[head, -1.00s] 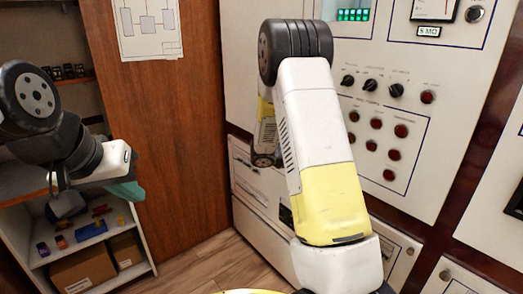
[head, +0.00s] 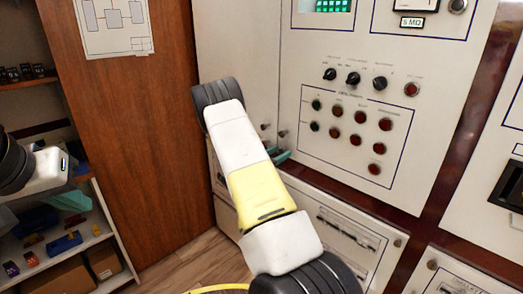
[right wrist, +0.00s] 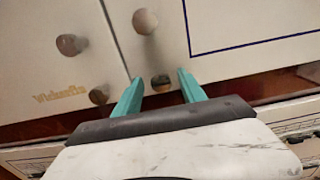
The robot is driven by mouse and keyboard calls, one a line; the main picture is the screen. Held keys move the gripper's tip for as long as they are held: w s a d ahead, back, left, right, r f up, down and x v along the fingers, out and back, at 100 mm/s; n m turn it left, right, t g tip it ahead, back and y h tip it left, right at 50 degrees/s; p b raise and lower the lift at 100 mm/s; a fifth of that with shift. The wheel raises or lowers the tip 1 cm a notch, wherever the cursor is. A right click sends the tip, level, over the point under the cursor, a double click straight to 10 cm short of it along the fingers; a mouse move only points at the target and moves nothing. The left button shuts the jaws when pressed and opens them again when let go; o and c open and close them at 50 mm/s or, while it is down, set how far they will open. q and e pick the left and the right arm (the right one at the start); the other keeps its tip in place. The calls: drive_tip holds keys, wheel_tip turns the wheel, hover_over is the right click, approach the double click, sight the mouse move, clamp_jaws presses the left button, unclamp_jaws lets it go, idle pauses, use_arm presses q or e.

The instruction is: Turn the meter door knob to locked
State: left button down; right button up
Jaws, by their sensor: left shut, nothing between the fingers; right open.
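My right gripper (right wrist: 158,92) is open, with its teal fingertips on either side of a small dark round knob (right wrist: 160,82) low on the cabinet front. I cannot tell whether the fingers touch it, and no label names it as the meter door knob. Two paler knobs, an upper left one (right wrist: 68,45) and an upper middle one (right wrist: 145,21), and a lower left knob (right wrist: 99,95) are close by. In the head view the right gripper (head: 281,156) is partly hidden by my arm. My left gripper (head: 72,200) is shut and empty at the left, before the shelf.
The cabinet panel (head: 300,155) carries black rotary switches (head: 353,78) and several red buttons (head: 360,117). Lower drawers (head: 345,235) lie beneath it. A shelf (head: 125,262) with boxes and small parts stands at the left, beside a brown wooden panel (head: 150,130).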

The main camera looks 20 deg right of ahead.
drive_tip(key=shift+w+d, duration=0.15)
drive_tip(key=shift+d, duration=0.25)
clamp_jaws()
